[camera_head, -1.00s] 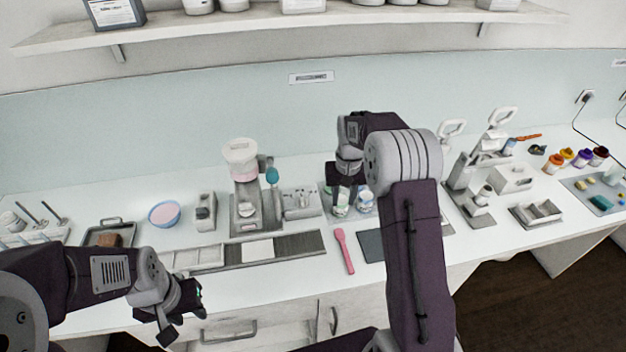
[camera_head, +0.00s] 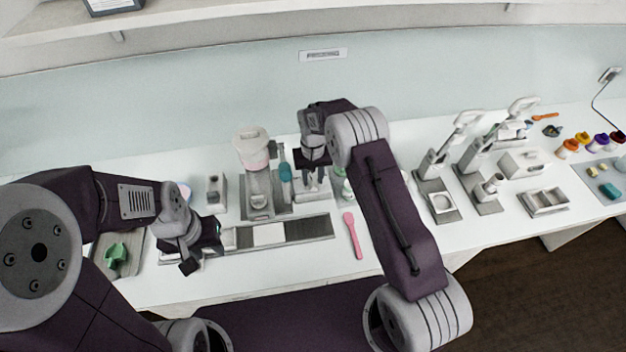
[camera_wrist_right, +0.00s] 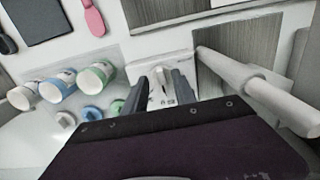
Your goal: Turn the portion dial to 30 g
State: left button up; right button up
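The cream mill (camera_head: 258,185) stands on the counter, with a low white box (camera_head: 318,195) to its right. In the right wrist view the same box (camera_wrist_right: 176,68) shows a small pale knob (camera_wrist_right: 158,88), which looks like the portion dial. My right gripper (camera_head: 312,180) is over the box and partly hides it. In the wrist view my right gripper (camera_wrist_right: 161,92) is open, its two fingers apart on either side of the knob. Contact and the dial's setting cannot be made out. My left gripper (camera_head: 202,252) is over the front left of the counter, its fingers unclear.
Several small cups (camera_wrist_right: 58,88) stand near the right gripper. A pink spatula (camera_head: 353,235) lies on the counter. A grey strip with a white panel (camera_head: 268,234) lies in front of the mill. A tray with a green object (camera_head: 117,258) is at the left.

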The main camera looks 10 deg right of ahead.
aim_at(313, 186)
notch_tip(313, 186, down, 2)
jog(key=shift+s+f+p, duration=0.1)
jog(key=shift+p, duration=0.25)
jog(key=shift+s+f, duration=0.25)
jog(key=shift+s, duration=0.05)
jog(key=shift+w, duration=0.1)
jog(key=shift+c, duration=0.3)
jog(key=shift+w+f, duration=0.15)
grip_shut()
pick_arm(q)
jog(key=shift+s+r, duration=0.2)
jog(key=shift+r, duration=0.4)
